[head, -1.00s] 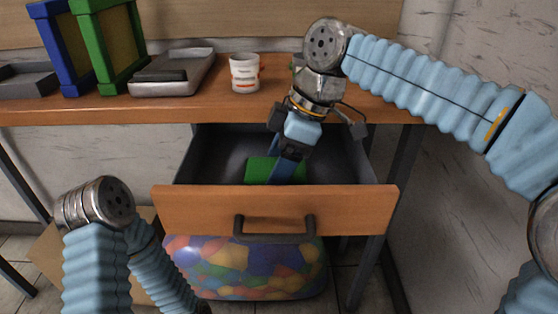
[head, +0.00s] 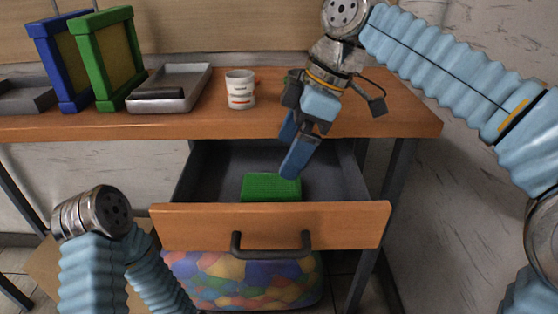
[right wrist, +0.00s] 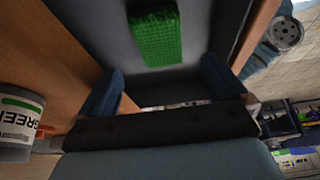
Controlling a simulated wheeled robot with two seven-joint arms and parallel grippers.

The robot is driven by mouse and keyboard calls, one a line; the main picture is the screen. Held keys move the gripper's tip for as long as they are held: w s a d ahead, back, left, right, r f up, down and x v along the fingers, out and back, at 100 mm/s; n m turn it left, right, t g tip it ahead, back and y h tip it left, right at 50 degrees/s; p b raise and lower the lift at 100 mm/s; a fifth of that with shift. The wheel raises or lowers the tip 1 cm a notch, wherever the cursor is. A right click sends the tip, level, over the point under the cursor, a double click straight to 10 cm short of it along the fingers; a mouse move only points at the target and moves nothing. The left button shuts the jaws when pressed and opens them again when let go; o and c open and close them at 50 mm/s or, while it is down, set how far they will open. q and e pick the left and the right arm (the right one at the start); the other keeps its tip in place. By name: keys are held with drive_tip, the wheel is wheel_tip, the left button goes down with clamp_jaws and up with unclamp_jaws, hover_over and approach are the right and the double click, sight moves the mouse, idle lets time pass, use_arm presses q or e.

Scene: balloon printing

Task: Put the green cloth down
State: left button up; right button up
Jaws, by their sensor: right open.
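The green cloth (head: 271,187) lies flat, folded into a block, on the floor of the open drawer (head: 220,165). It also shows in the right wrist view (right wrist: 154,35), beyond my fingers. My right gripper (head: 290,155) is open and empty, above the drawer and apart from the cloth. Its two blue fingers stand wide apart in the right wrist view (right wrist: 162,88), with nothing between them. My left gripper is not visible; only part of my left arm shows at the lower left in the head view.
A bag of colored balloons (head: 245,280) is under the drawer. The drawer front (head: 330,222) stands out toward me.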

drive_tip(key=shift+p+v, duration=0.5)
drive_tip(key=shift+v, duration=1.85)
drive_tip(key=shift+f, duration=0.1)
